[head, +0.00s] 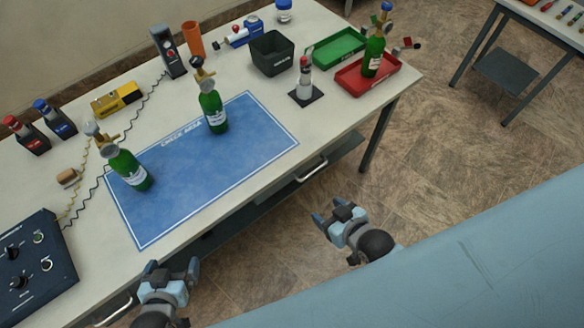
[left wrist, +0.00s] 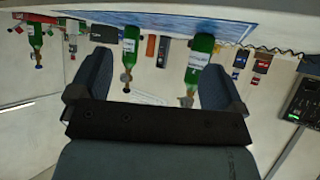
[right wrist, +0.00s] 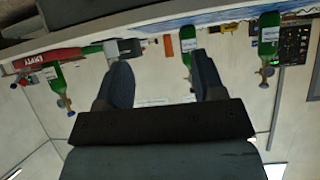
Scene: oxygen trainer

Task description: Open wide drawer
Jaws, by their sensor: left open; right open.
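A metal bar handle (head: 311,171) shows under the front edge of the workbench, right of its middle. A second metal handle (head: 112,311) shows under the front edge at the lower left. The drawer fronts are mostly hidden under the tabletop, so I cannot tell which drawer is the wide one. My right gripper (head: 330,212) is open and empty, in front of the bench, apart from the right handle and lower in the picture. My left gripper (head: 172,270) is open and empty beside the bench's front edge, up and right of the left handle. Both wrist views show spread fingers with nothing between them.
On the workbench (head: 235,175) are a blue mat (head: 190,195) with two green bottles, a dark control box (head: 32,262), a black bin (head: 271,53) and a red tray (head: 368,78) with another green bottle.

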